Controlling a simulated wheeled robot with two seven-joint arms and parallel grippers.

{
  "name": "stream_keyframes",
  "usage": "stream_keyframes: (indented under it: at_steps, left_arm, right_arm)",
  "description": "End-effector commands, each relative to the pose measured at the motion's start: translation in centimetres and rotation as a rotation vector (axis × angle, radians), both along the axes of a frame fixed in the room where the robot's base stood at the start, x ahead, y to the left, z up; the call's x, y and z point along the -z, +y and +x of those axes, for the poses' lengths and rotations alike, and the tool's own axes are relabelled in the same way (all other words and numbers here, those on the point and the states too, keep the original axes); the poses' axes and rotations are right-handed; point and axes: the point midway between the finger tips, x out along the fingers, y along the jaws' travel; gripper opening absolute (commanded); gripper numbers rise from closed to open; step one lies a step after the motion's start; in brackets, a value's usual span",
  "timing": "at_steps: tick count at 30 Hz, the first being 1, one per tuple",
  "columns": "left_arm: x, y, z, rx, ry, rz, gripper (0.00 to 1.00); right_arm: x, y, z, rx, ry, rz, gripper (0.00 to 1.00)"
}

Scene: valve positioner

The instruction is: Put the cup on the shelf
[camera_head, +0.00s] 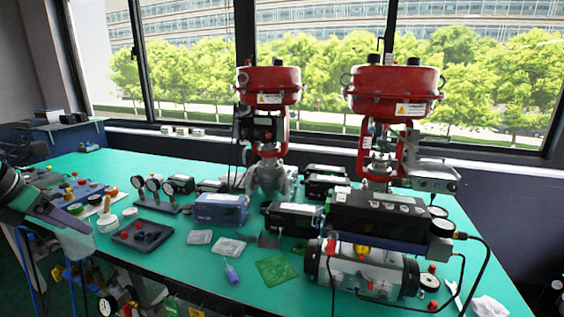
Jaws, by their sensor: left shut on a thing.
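My left gripper (68,220) reaches in from the left edge, over the table's left front edge. It is shut on a pale grey-white thing (77,243) just below its fingertips, which looks like the cup. The thing is small and partly covered by the fingers, so its exact shape and tilt are unclear. My right gripper is not in view. I cannot make out with certainty which surface is the shelf.
The green table (190,275) is crowded. A dark tray (142,236) with small parts, a blue box (220,209) and gauges are near the gripper. Two red-topped valves (268,85) stand further back. Valves and hoses hang below the front left edge. Bare green surface shows at front centre.

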Motion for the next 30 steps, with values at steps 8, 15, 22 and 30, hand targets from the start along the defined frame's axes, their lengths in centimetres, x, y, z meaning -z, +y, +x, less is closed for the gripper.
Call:
stream_keyframes:
  at_steps: [8,15,22,30]
  left_arm:
    - [2.4,1.8,-1.7,0.083,-0.007,-0.003,0.2]
    - [4.5,2.5,-2.8,0.151,-0.003,-0.002,0.2]
    - [6.7,2.6,-3.7,0.232,-0.005,-0.001,0.2]
    - [9.2,2.2,-4.6,0.332,0.003,-0.003,0.2]
  right_arm:
    - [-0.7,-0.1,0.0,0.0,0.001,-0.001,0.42]
    - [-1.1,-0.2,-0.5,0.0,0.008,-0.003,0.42]
    - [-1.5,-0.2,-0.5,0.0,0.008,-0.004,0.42]
    - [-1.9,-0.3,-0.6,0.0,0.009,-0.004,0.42]
